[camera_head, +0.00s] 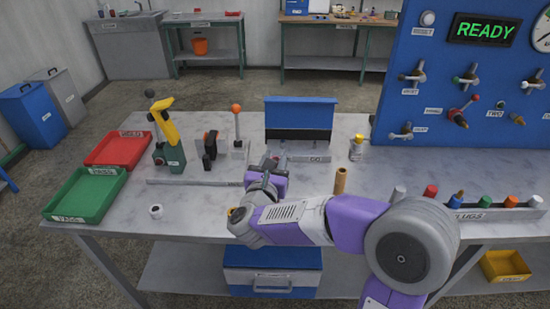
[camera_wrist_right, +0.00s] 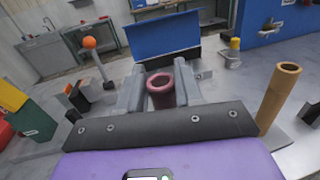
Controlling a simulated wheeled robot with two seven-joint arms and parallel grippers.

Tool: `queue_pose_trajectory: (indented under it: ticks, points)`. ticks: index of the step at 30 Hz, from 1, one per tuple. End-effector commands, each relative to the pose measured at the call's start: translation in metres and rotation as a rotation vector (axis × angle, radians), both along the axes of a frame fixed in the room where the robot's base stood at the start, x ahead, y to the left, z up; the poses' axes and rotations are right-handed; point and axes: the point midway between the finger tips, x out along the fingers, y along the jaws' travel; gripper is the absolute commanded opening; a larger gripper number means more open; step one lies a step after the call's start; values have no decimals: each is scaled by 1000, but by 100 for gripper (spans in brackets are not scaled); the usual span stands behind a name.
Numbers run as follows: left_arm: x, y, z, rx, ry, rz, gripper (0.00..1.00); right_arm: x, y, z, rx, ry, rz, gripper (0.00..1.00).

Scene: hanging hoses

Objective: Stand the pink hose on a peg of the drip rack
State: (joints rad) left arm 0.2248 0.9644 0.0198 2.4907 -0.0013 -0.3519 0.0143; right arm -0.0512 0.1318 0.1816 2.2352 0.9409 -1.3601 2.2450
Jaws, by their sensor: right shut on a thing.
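The pink hose (camera_wrist_right: 162,91) shows in the right wrist view as a short dusky pink tube with its open, flared end up. My right gripper (camera_wrist_right: 160,86) is shut on it, one grey finger on each side. In the head view my right gripper (camera_head: 267,168) is over the middle of the table, and my arm hides most of the hose. A low grey base with a label (camera_head: 305,158) stands just beyond it, before a blue and black panel; I cannot tell whether this is the drip rack, and no peg shows clearly. My left gripper is not in view.
A tan tube (camera_head: 340,181) stands right of my gripper. Red (camera_head: 119,149) and green (camera_head: 62,217) trays lie at left, with a yellow-and-green device (camera_head: 168,140) nearby. A plug rack (camera_head: 500,214) and a blue board (camera_head: 440,110) are at right. A white ring (camera_head: 156,211) lies front left.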

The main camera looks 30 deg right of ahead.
Motion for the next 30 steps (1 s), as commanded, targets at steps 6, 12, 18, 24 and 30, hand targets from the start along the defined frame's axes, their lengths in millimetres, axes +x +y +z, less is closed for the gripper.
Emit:
queue_pose_trajectory:
  ticks: [6, 12, 18, 24, 30]
  points:
    - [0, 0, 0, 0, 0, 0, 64, 0, 0, -6, 0, 1, 0, 0]
    - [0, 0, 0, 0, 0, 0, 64, 0, 0, -11, 0, 1, 0, 0]
    - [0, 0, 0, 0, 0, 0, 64, 0, 0, -16, -1, 1, 0, 0]
    - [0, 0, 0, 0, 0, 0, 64, 0, 0, -21, -1, 1, -1, 0]
    - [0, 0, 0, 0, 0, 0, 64, 0, 0, -26, 0, 1, 0, 0]
